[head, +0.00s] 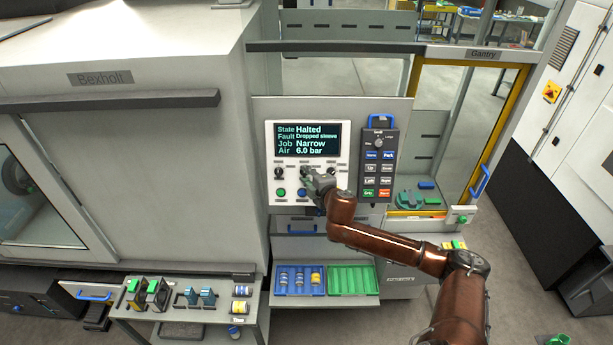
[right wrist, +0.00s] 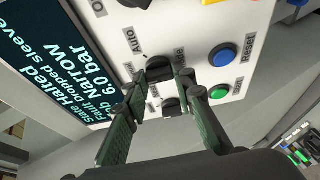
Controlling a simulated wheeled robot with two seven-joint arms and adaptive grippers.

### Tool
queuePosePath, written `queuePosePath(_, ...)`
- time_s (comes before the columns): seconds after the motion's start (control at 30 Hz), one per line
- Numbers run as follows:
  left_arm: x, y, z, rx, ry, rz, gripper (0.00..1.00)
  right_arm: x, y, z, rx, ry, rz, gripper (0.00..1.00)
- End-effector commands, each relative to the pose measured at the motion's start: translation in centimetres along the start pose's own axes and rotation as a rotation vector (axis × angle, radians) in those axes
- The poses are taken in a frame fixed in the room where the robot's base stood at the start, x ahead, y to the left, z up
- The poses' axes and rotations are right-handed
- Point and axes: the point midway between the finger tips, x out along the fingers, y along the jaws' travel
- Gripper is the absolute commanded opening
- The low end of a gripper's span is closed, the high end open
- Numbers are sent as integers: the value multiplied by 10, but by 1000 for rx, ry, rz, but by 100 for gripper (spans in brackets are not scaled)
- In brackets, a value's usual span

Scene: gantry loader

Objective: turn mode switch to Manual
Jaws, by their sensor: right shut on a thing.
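The control panel (head: 271,150) has a white face with a dark screen above a row of black knobs and coloured buttons. The screen reads Halted, Dropped sleeve, Narrow and 6.0 bar. My right gripper (head: 309,174) is at the panel, just below the screen. In the right wrist view my right gripper (right wrist: 162,78) has its fingers on both sides of a black rotary knob (right wrist: 158,66), shut on it. "Auto" is printed beside this knob, which appears to be the mode switch. Its other labels are partly hidden, and I cannot read its pointer setting. My left gripper is out of view.
A second black knob (right wrist: 172,106), a blue button (right wrist: 222,55) and a green button (right wrist: 221,92) sit close to the fingers. A keypad pendant (head: 379,165) hangs right of the panel. Trays (head: 350,296) and a side table (head: 190,318) stand below.

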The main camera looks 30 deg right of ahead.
Motion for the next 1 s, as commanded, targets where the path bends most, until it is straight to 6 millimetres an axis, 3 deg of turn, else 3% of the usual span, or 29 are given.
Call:
queuePosePath(0.13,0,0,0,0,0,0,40,0,-2,0,-2,0,-3,0)
queuePosePath(0.17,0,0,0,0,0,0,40,0,-2,0,-2,0,-3,26)
queuePosePath(0.4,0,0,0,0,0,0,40,0,-1,0,-1,0,-1,42)
queuePosePath(0.77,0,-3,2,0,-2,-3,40,-5,0,0,-1,0,0,42)
queuePosePath(1.0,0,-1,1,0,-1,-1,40,-47,-2,1,-2,-1,-2,42)
